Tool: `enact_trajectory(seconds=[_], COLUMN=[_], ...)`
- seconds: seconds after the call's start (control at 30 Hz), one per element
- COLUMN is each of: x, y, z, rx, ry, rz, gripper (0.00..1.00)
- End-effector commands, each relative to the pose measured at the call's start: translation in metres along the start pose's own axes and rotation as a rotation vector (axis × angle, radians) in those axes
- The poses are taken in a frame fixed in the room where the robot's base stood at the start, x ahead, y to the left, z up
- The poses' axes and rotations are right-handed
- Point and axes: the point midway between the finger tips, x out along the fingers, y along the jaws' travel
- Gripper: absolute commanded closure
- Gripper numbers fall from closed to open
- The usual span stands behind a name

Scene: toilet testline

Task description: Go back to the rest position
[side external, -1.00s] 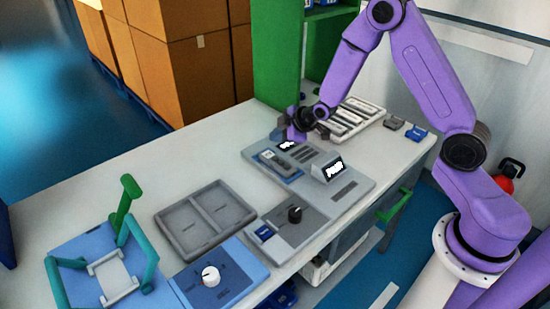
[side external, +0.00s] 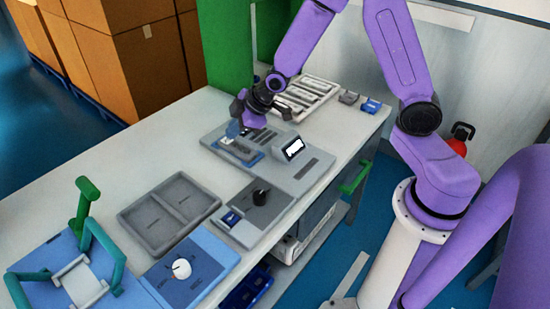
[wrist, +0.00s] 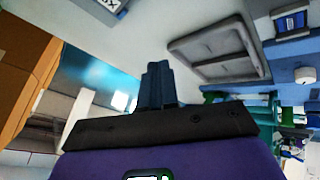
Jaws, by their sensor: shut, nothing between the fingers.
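My gripper (side external: 234,130) is above the far left part of a grey test panel (side external: 317,163), close to a blue tray with a grey handheld device (side external: 238,149). Whether it touches anything there cannot be told from this view. In the wrist view my gripper's dark fingers (wrist: 155,82) are together, with nothing held between them. The arm is bent and reaches over the bench from the right.
A grey two-part tray (side external: 170,212), a blue panel with a white knob (side external: 181,269) and a green-handled blue fixture (side external: 38,262) stand to the left. A black knob (side external: 261,196) and a tilted display (side external: 292,148) are nearer. A white rack (side external: 312,90) stands behind.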

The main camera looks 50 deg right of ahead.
Motion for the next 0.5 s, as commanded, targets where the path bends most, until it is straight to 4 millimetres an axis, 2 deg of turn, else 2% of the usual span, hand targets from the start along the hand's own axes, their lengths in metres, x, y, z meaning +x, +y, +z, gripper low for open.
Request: enact_trajectory(seconds=[0.03, 0.1, 0.23, 0.37, 0.5], x=[-0.018, -0.041, -0.087, -0.135, -0.186], y=[-0.019, -0.046, -0.094, -0.135, -0.171], z=[-0.008, -0.011, -0.007, 0.009, 0.038], rx=[-0.004, -0.001, -0.002, -0.012, -0.032], ry=[-0.009, -0.041, -0.112, -0.195, -0.296], rz=[-0.041, -0.1, -0.198, -0.279, -0.343], gripper=[1.0, 1.0, 1.0, 1.0, 1.0])
